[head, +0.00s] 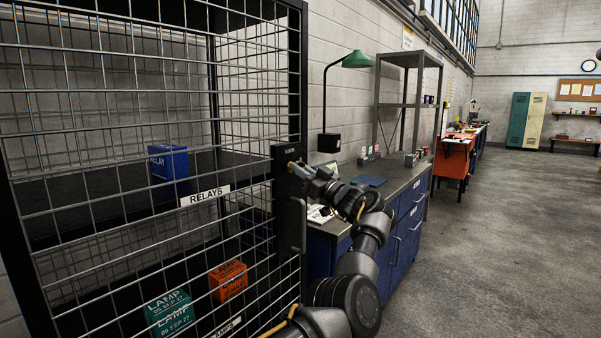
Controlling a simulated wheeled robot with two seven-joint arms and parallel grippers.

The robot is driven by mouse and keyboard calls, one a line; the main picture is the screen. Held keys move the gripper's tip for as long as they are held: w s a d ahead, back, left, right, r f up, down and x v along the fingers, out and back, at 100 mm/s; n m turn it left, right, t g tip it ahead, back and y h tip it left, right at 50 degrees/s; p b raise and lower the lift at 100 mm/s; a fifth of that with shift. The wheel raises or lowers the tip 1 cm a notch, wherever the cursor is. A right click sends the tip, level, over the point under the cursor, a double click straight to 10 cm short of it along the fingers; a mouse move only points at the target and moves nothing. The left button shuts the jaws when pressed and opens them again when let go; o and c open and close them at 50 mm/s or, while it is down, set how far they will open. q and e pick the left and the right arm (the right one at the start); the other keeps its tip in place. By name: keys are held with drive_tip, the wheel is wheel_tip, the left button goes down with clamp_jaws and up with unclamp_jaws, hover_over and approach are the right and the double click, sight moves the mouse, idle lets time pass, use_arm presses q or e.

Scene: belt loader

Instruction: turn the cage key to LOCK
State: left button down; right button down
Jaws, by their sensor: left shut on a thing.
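The wire-mesh cage door (150,130) fills the left of the head view and is closed or nearly so. A black lock box (283,158) sits on its right edge, with the small word LOCK at the top. My left gripper (295,166) is at the front of this box, shut on the cage key, of which only a small brassy bit shows. The key's angle is too small and too covered to tell. A dark door handle (292,225) hangs just below the lock box. My right gripper is not in view.
Behind the mesh are a blue relay box (168,176), teal lamp boxes (170,312) and an orange box (228,281). A blue workbench (402,225) with a green lamp (357,60) stands right of the cage, behind my arm. The floor (500,250) at the right is clear.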

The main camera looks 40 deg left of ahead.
use_arm(q)
drive_tip(key=c, duration=1.5)
unclamp_jaws()
